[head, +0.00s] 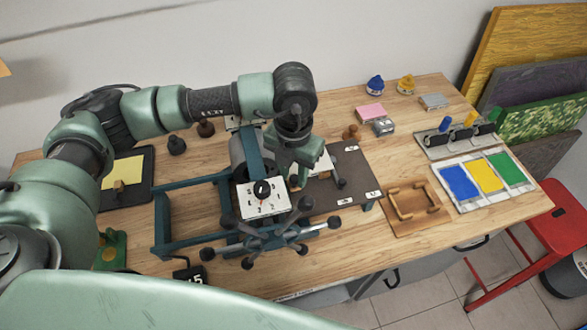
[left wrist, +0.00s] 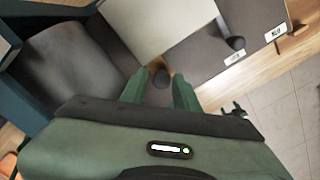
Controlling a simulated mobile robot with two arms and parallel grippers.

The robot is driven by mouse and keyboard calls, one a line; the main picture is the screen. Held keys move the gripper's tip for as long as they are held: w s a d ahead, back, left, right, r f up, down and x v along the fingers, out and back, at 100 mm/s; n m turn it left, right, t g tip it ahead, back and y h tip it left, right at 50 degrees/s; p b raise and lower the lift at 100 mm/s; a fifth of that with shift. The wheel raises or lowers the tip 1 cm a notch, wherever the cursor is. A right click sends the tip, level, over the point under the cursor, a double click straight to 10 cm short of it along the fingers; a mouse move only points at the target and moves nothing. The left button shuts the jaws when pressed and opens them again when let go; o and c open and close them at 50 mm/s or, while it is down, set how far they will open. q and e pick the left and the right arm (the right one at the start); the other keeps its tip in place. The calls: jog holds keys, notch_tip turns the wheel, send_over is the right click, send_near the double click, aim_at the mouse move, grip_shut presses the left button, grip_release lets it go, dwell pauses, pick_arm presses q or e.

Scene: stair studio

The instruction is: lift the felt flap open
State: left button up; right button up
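A pale flat panel, which looks like the felt flap (left wrist: 160,22), lies over the dark press bed (left wrist: 212,65) in the left wrist view. In the head view the flap (head: 325,162) shows partly behind my left gripper (head: 297,178). My left gripper also shows in the left wrist view (left wrist: 160,90), its two green fingers apart. A second dark knob (left wrist: 236,43) is at the panel's right. My right gripper is not in view.
The press has a blue frame (head: 162,225), a grey roller (head: 238,155), a white dial (head: 262,208) and a spoked handwheel (head: 275,240) close to my left arm. A wooden frame (head: 415,208) and paint tray (head: 458,183) are at the right.

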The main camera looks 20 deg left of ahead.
pick_arm(q)
jog(key=shift+d, duration=0.15)
grip_shut()
dwell(1.4)
